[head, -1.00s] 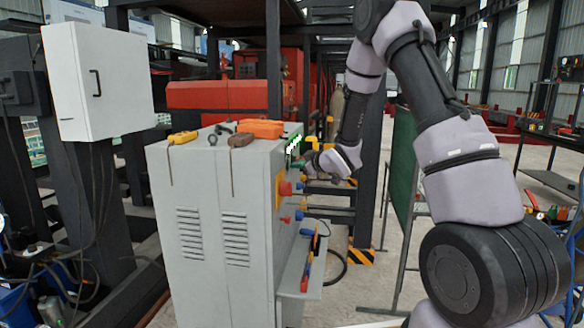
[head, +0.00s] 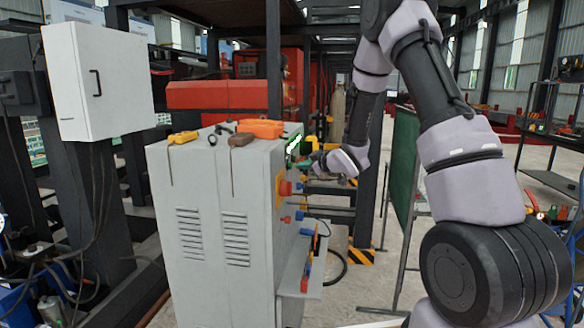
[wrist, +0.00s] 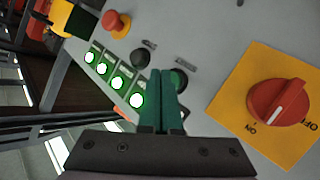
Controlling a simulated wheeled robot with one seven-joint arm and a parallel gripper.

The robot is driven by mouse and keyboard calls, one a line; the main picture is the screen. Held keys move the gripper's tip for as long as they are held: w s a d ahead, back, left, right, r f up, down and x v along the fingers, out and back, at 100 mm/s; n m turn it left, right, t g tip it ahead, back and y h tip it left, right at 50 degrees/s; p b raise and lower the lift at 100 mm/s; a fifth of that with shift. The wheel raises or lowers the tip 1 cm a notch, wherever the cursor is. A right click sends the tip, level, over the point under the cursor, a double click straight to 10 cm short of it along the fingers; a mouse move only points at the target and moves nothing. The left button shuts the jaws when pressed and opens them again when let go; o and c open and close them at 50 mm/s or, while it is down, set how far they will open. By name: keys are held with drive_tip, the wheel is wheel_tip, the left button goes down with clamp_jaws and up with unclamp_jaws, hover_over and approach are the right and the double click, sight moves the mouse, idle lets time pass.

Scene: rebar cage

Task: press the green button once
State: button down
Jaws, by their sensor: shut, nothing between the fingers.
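The green button (wrist: 179,81) is a round dark green button on the grey control panel in the wrist view. My gripper (wrist: 162,73) has green fingers that are closed together with nothing between them. The fingertips appear just left of the green button and hide part of it. I cannot tell if they touch it. In the head view my gripper (head: 303,164) is at the right side of the grey cabinet (head: 222,215), near its top. The green button cannot be made out there.
A black button (wrist: 140,57) and a red mushroom button (wrist: 114,22) lie up-left of the fingers. A red rotary switch (wrist: 278,103) on a yellow plate is right. Tools lie on the cabinet, including an orange case (head: 261,128).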

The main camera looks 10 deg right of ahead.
drive_tip(key=shift+d, duration=0.1)
drive_tip(key=shift+s+d, duration=0.25)
drive_tip(key=shift+d, duration=0.5)
drive_tip(key=shift+s+d, duration=0.3)
drive_tip(key=shift+d, duration=0.5)
drive_tip(key=shift+s+d, duration=0.25)
drive_tip(key=shift+d, duration=0.5)
drive_tip(key=s+d+r+m+g+h, duration=0.1)
drive_tip(key=s+d+r+m+h, duration=0.3)
drive_tip(key=s+r, duration=0.3)
drive_tip(key=s+d+r+m+h, duration=0.3)
drive_tip(key=s+d+r+m, duration=0.2)
drive_tip(key=r, duration=0.4)
drive_tip(key=s+a+r+m+g+y, duration=0.1)
drive_tip(key=s+a+m+g, duration=0.1)
drive_tip(key=s, duration=1.1)
drive_tip(key=s+a+r+m+g+y, duration=0.1)
drive_tip(key=s+a+r+m+g, duration=0.1)
drive_tip(key=s, duration=1.1)
drive_tip(key=shift+s+a+m+g, duration=0.35)
drive_tip(key=shift+a+m+g, duration=0.1)
drive_tip(key=shift+m, duration=0.75)
